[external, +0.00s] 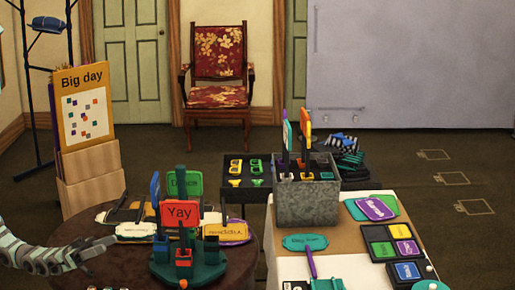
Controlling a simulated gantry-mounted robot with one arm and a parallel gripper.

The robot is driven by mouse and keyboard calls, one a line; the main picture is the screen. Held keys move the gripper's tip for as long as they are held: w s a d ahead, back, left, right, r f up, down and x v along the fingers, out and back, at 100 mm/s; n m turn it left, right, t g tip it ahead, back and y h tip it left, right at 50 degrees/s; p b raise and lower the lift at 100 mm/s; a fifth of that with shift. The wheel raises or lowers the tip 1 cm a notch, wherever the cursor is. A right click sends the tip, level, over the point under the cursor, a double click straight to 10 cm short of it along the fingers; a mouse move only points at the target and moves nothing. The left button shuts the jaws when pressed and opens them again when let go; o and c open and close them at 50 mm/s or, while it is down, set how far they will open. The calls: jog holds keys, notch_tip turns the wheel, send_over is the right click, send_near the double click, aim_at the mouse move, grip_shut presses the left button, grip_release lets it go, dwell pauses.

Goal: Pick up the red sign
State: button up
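The red sign (180,214), lettered "Yay", stands upright in a teal round holder (187,262) on the dark round table at lower centre-left. Red and dark blocks of the holder show below it. A green sign (185,184) and a blue sign (155,188) stand behind it. My arm enters from the lower left edge, and my gripper (106,242) is at its end, left of the red sign and apart from it. The gripper is too small to tell whether its fingers are open or shut.
Flat signs, including a yellow one (226,231), lie around the holder. At right, a white table (292,268) bears a grey metal bin (308,204) with upright signs, and several flat signs. A "Big day" board (84,106) stands at left. A red chair (218,65) is behind.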

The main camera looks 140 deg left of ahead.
jog(key=s+a+f+n+g+y+p, duration=0.1)
jog(key=s+a+g, duration=0.2)
jog(key=a, duration=0.2)
jog(key=s+a+f+n+g+y, duration=0.1)
jog(key=s+a+n+g, duration=0.15)
jog(key=a, duration=0.35)
jog(key=n+g+p, duration=0.1)
jog(key=g, duration=0.4)
send_near(176, 226)
jog(key=shift+s+b+x, duration=0.15)
jog(key=shift+b+x, duration=0.15)
jog(key=shift+x, duration=2.2)
jog(key=shift+s+b+x, duration=0.1)
jog(key=shift+b+x, duration=0.15)
jog(key=shift+x, duration=2.3)
jog(key=shift+a+f, duration=0.1)
jog(key=shift+f, duration=0.1)
jog(key=shift+s, duration=0.1)
jog(key=shift+c, duration=0.2)
grip_shut()
